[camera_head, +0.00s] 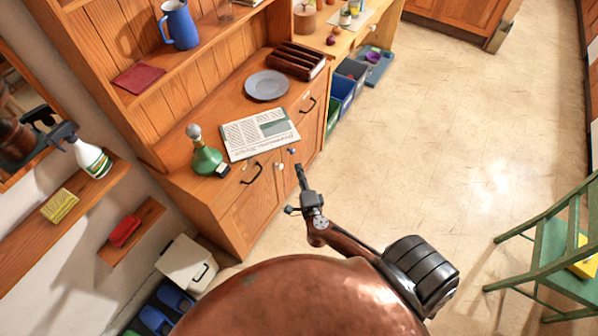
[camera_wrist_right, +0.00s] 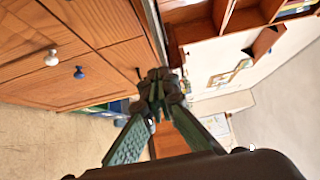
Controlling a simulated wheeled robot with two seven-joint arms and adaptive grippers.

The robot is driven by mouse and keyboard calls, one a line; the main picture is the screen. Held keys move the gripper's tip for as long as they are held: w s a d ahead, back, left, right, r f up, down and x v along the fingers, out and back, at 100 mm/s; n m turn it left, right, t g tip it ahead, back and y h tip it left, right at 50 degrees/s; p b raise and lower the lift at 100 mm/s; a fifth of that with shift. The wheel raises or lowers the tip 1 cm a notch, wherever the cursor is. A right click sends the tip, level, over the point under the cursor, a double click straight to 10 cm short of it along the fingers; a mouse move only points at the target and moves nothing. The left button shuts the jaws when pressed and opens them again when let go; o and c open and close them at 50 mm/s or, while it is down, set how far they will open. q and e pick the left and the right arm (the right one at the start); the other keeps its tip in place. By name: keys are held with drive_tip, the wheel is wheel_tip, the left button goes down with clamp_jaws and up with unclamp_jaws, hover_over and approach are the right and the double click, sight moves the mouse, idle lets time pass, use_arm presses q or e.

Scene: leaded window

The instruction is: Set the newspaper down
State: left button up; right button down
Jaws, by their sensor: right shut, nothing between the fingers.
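The newspaper (camera_head: 260,135) lies flat on the wooden sideboard's (camera_head: 232,92) counter, with its near edge by the counter's front edge. My right gripper (camera_head: 301,172) is in front of the sideboard, apart from the newspaper and to its lower right in the head view. In the right wrist view its fingers (camera_wrist_right: 156,88) meet at the tips and hold nothing. The newspaper cannot be made out in the right wrist view. My left gripper is not in view.
A green bottle (camera_head: 205,155) stands left of the newspaper, and a grey plate (camera_head: 266,85) lies behind it. A brown rack (camera_head: 297,61) stands at the counter's right end. The floor (camera_head: 420,150) to the right is clear up to a green chair (camera_head: 560,245).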

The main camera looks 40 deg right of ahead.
drive_tip(key=w+d, duration=0.1)
drive_tip(key=w, duration=0.8)
drive_tip(key=shift+w+b, duration=0.25)
drive_tip(key=shift+b, duration=0.1)
